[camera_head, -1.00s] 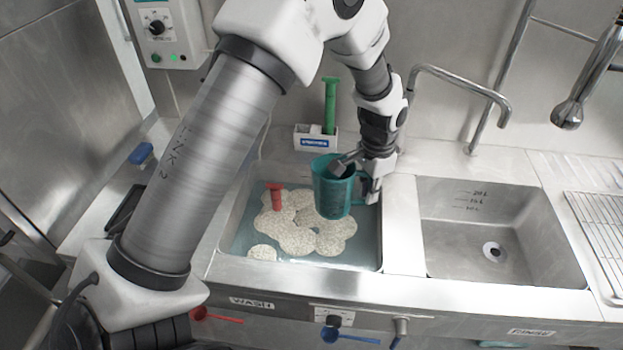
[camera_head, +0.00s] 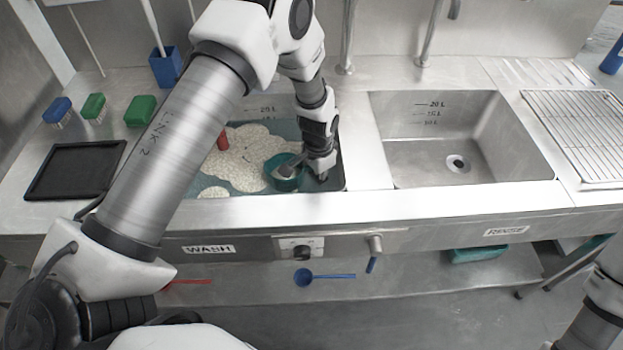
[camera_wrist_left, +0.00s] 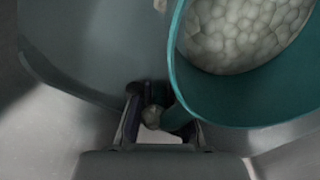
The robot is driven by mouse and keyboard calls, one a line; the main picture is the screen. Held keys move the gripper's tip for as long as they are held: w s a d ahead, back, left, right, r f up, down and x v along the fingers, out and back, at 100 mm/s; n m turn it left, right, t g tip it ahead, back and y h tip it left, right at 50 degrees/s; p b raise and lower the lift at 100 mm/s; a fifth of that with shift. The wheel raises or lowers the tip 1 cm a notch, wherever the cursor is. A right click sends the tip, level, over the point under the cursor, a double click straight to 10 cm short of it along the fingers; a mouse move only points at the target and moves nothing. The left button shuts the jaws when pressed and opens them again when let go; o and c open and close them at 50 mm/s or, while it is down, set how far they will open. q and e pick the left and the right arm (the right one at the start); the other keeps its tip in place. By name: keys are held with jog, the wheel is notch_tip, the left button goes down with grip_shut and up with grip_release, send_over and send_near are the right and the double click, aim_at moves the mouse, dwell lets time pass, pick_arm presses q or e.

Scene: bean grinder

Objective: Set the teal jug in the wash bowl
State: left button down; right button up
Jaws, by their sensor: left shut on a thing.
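The teal jug (camera_head: 284,184) is low in the wash bowl (camera_head: 345,172), the left basin above the WASH label. It stands close to the bowl's right side, among pale foam (camera_head: 245,158). My left gripper (camera_head: 305,167) is shut on the jug's handle side, to the right of the jug. In the left wrist view the jug's teal rim (camera_wrist_left: 178,75) fills the upper right, with pale foam-like lumps inside it. My left gripper (camera_wrist_left: 160,120) shows there with its fingers at the handle. I cannot tell whether the jug's base touches the bowl floor.
The empty rinse basin (camera_head: 420,165) lies to the right, with a wire rack (camera_head: 585,125) beyond it. A red-handled thing (camera_head: 223,140) stands in the foam. A black tray (camera_head: 75,170) and brushes (camera_head: 94,108) lie on the left counter. Part of my right arm shows at lower right.

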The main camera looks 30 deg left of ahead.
pick_arm(q)
jog(key=shift+f, duration=1.45)
jog(key=c, duration=1.2)
grip_release()
jog(key=shift+f, duration=0.1)
notch_tip(320, 180, up, 12)
jog(key=shift+r+b, duration=0.15)
jog(key=shift+b, duration=0.2)
